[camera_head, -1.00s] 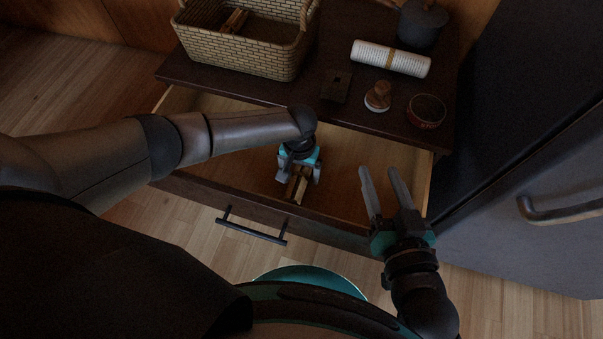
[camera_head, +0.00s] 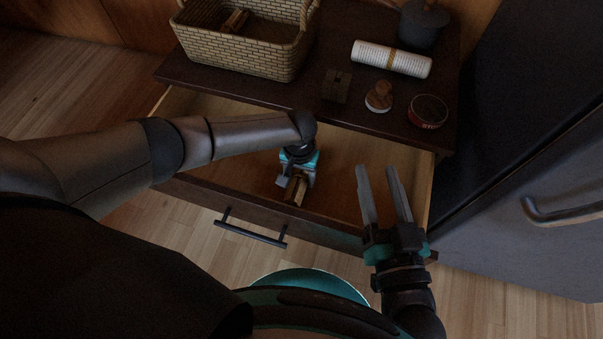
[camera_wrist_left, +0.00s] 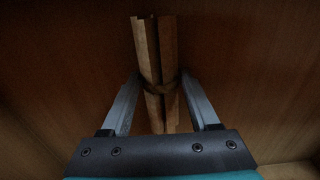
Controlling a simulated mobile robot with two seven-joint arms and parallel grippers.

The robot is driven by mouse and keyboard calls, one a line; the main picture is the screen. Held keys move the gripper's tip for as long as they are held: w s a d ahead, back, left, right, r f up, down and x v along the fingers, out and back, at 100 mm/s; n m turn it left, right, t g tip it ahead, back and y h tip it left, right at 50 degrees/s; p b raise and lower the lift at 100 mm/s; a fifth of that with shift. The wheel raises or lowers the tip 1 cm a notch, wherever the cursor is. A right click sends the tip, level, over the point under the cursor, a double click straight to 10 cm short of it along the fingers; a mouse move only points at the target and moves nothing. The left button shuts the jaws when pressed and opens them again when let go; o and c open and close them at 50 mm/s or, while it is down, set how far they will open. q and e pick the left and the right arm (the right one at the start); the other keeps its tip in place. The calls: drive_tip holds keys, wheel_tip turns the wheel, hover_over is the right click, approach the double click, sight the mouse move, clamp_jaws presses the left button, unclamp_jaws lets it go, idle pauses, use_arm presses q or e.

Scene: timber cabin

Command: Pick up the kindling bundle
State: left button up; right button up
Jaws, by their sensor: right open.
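The kindling bundle (camera_head: 297,194), a few split brown sticks tied around the middle, is in the open drawer (camera_head: 225,172). My left gripper (camera_head: 291,183) reaches down into the drawer over it. My right gripper (camera_head: 380,168) is open and empty at the drawer's right front.
A wicker basket (camera_head: 250,55) with wood in it stands on the dark top. A white roll (camera_head: 391,59), a wooden-knobbed item (camera_head: 379,97), a round tin (camera_head: 428,111) and a dark pot (camera_head: 421,25) are there too. A dark appliance (camera_head: 530,150) stands at right.

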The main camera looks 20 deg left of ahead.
use_arm(q)
drive_tip(key=c, duration=0.9)
clamp_jaws()
drive_tip(key=shift+r, duration=0.1)
